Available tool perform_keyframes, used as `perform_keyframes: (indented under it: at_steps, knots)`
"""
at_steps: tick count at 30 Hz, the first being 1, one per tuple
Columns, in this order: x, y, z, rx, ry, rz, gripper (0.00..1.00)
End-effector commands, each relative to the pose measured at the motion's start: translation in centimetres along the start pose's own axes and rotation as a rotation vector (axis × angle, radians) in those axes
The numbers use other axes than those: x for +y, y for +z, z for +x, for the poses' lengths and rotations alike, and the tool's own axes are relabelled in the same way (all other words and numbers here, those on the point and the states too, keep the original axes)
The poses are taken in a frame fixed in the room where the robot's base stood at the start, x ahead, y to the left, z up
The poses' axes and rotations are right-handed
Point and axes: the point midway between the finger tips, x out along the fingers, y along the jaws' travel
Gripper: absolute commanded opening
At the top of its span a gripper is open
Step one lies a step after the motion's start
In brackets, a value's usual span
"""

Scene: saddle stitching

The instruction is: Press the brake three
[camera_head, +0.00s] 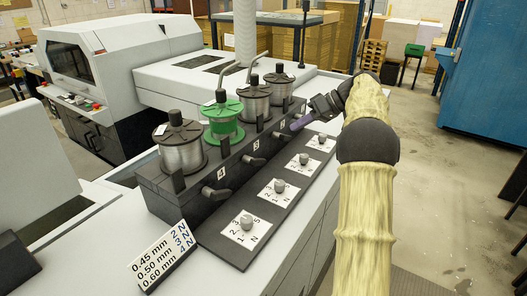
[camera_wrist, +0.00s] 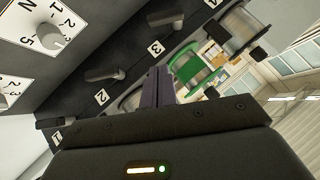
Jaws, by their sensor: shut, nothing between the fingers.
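Black brake levers with numbered labels stand in a row on the dark rail. Brake three (camera_head: 253,161), near the green spool (camera_head: 223,121), is the second lever from the near end in the head view. In the wrist view, brake three (camera_wrist: 165,17) sits by the label 3 (camera_wrist: 156,47) near the top. My gripper (camera_head: 300,123) has dark purple fingers, shut and empty, above the far end of the rail. The fingers also show in the wrist view (camera_wrist: 158,87), below and apart from brake three. Whether any brake is pressed cannot be told.
Several wire spools stand behind the levers, including a silver one (camera_head: 181,146) at the near end. White dial plates (camera_head: 247,230) line the front of the panel. A wire-size sign (camera_head: 163,258) leans near the front. The air above the dials is clear.

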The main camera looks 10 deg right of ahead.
Motion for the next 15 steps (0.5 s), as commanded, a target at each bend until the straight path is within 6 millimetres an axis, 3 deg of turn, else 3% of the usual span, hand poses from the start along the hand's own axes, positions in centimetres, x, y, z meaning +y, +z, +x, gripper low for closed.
perform_keyframes:
  at_steps: [15]
  knots:
    - [-1.4, -0.7, 10.2, -0.019, -0.019, -0.014, 0.0]
